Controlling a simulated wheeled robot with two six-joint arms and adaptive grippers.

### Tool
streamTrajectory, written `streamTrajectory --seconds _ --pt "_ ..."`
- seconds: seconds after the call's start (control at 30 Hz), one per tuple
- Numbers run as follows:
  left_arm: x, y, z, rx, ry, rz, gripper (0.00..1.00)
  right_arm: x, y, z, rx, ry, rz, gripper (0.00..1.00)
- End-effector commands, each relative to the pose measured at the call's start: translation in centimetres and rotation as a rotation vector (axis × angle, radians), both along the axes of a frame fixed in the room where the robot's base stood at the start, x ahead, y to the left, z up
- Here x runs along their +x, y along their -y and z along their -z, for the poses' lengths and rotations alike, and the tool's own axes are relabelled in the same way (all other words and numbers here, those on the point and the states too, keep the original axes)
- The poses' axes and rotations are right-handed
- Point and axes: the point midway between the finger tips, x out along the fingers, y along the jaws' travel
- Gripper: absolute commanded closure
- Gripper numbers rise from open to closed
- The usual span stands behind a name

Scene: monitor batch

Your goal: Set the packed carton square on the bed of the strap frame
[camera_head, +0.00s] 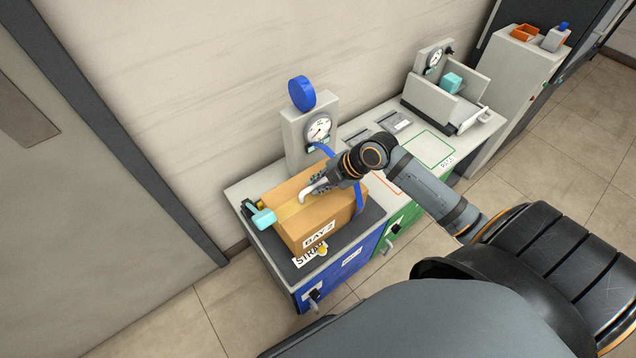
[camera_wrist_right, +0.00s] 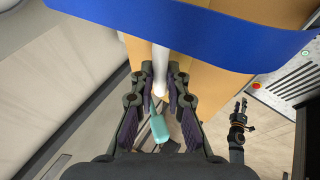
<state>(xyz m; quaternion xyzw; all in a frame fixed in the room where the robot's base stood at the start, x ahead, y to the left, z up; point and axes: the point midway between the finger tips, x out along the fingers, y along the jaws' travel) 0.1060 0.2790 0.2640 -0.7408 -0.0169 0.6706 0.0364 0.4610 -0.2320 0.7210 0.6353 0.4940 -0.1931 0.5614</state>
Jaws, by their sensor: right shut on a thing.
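The packed carton (camera_head: 285,234), brown with tan tape and a "BAY 2" label, is on the dark bed (camera_head: 372,214) of the strap frame. From this angle I cannot tell whether it is exactly square or fully resting. My right gripper (camera_head: 318,187) is over the carton's top, shut on a white handle (camera_head: 305,195); the handle also shows between the fingers in the right wrist view (camera_wrist_right: 160,70). A blue strap (camera_head: 360,197) arches at the carton's right end and crosses the right wrist view (camera_wrist_right: 200,30). My left gripper (camera_wrist_right: 240,108) shows small, apparently open and empty.
A cyan-ended lever (camera_head: 263,218) stands at the carton's left end. The green-outlined pad (camera_head: 430,150) to the right is clear.

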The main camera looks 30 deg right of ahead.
Motion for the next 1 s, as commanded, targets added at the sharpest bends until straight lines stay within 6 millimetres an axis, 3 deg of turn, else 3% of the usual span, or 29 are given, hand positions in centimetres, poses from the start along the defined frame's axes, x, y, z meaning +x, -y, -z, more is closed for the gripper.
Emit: streamTrajectory --seconds 0.37,0.4,0.6,0.87,1.0 --pt "0.0 0.0 0.5 0.000 0.000 0.000 0.60 0.1 0.0 0.4 0.001 0.003 0.000 1.00" --pt "0.0 0.0 0.4 0.000 0.000 0.000 0.60 0.1 -0.1 0.4 0.001 0.003 0.000 0.83" --pt "0.0 0.0 0.4 0.000 0.000 0.000 0.60 0.0 0.0 0.4 0.001 0.001 0.000 0.60" --pt "-0.1 -0.1 0.5 0.001 -0.001 0.000 0.60 -0.1 0.1 0.6 -0.001 -0.003 0.000 0.60" --pt "-0.1 -0.1 0.4 0.001 -0.001 0.000 0.60 0.1 0.1 -1.0 -0.006 0.003 -0.002 0.60"
